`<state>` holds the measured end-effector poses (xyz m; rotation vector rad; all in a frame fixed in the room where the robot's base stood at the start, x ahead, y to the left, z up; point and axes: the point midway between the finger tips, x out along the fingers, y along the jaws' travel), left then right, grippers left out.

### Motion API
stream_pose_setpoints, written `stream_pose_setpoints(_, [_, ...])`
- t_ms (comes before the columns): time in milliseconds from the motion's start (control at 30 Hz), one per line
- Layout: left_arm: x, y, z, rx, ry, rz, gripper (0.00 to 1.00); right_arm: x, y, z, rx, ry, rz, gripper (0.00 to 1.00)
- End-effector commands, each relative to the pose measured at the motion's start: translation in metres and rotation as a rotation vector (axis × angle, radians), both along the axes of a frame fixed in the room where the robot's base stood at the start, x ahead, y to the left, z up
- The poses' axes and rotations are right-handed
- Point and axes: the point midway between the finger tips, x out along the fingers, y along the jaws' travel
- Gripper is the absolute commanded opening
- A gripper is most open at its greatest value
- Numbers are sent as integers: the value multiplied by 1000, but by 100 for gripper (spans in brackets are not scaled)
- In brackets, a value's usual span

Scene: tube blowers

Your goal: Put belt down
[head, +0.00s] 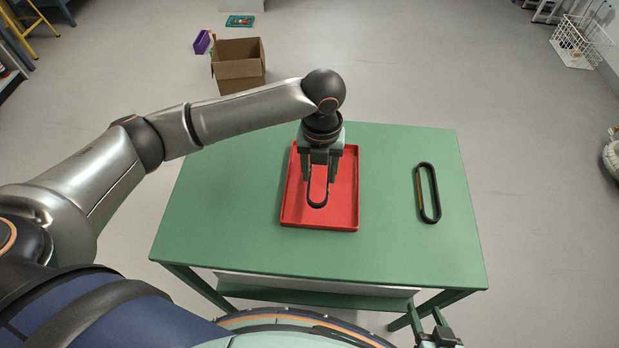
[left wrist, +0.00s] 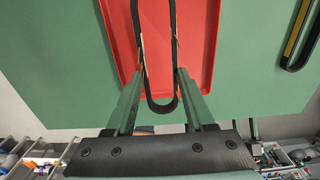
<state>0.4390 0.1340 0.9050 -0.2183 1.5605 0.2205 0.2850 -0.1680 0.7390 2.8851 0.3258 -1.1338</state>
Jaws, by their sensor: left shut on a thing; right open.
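A black belt (head: 317,205), a long narrow loop, is held by my left gripper (head: 320,176) over the red tray (head: 346,214). In the left wrist view the belt (left wrist: 161,108) runs between the green fingers of my left gripper (left wrist: 160,72), with the red tray (left wrist: 202,55) behind it. I cannot tell whether the belt touches the tray floor. A second black belt (head: 429,193) with a yellowish inner side lies on the green table (head: 230,225), right of the tray. My right gripper (head: 437,331) is open at the bottom edge, off the table's front.
The table top is clear left of the tray and between the tray and the second belt. A cardboard box (head: 238,75) and a purple bin (head: 202,42) stand on the floor behind. A white wire basket (head: 577,44) is at the far right.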

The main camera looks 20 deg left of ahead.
Motion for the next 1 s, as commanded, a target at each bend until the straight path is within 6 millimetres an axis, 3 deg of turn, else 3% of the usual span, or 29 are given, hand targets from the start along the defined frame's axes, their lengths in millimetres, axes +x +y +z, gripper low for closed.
stream_pose_setpoints(100, [5, 13, -16, 1, 1, 3, 0, 0, 0, 0, 0, 0, 0, 55])
stream_pose_setpoints(367, [11, 28, -36, 1, 0, 3, 0, 0, 0, 0, 0, 0, 0, 55])
stream_pose_setpoints(533, [10, 27, -59, 0, 0, 0, 0, 0, 0, 2, 0, -1, 0, 55])
stream_pose_setpoints(800, [11, 27, -65, -1, -1, 0, 0, 1, 0, 3, 0, -2, 0, 55])
stream_pose_setpoints(833, [11, 27, -66, -1, -1, 0, 56, 1, 0, 2, 0, -2, 0, 55])
stream_pose_setpoints(1000, [10, 27, -65, -1, -1, 0, 75, 1, 0, 3, 0, -2, 0, 55])
